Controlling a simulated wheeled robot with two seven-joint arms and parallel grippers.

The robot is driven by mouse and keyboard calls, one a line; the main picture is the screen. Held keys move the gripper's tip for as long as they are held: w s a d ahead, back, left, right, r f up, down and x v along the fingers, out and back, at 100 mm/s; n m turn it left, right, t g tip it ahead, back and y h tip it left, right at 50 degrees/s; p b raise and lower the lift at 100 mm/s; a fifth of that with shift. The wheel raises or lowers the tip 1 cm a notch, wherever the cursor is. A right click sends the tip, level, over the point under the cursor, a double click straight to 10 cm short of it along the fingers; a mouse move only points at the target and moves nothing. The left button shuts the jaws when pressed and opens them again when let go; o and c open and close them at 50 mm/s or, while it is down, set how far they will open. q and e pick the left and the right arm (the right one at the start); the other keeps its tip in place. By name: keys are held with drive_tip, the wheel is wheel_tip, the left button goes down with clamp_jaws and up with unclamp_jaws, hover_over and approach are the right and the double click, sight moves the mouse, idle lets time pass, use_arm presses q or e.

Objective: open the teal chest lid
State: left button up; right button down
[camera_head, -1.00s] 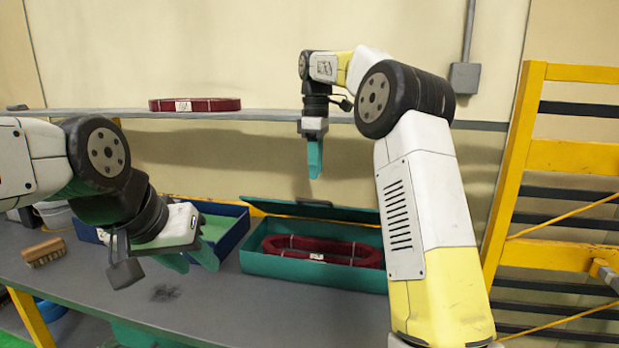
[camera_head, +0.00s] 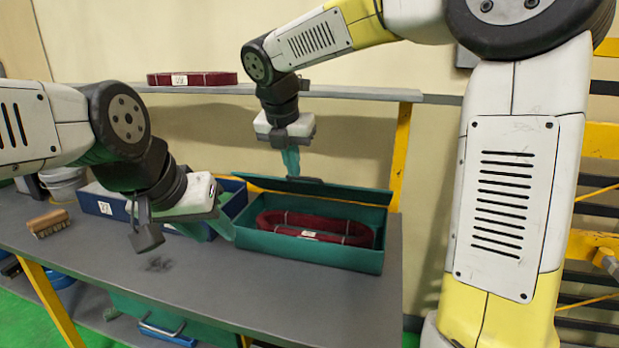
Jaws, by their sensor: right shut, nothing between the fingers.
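The teal chest (camera_head: 300,250) stands on the workbench with its lid (camera_head: 318,191) raised at the back. A dark red coil (camera_head: 320,228) with a white label lies inside it. My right gripper (camera_head: 291,165) points down just above the lid's upper edge, by the left-middle part. Its teal fingers are shut with nothing between them; whether the tips touch the lid cannot be told. My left gripper (camera_head: 222,226) hangs over the bench at the chest's left end, and its teal fingers look spread apart and empty.
A blue bin (camera_head: 110,206) stands behind my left gripper. A wooden brush (camera_head: 48,222) lies at the bench's left. Another red coil (camera_head: 192,79) lies on the shelf (camera_head: 330,92) above. The bench's front middle (camera_head: 270,295) is clear. A yellow rack is at the right.

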drive_tip(key=x, duration=1)
drive_tip(key=shift+w+d+r, duration=0.2)
drive_tip(key=shift+w+r, duration=0.45)
drive_tip(key=shift+w, duration=0.05)
drive_tip(key=shift+w+d+r, duration=0.2)
drive_tip(key=shift+w+r, duration=0.45)
drive_tip(key=shift+r, duration=0.05)
drive_tip(key=shift+r, duration=0.1)
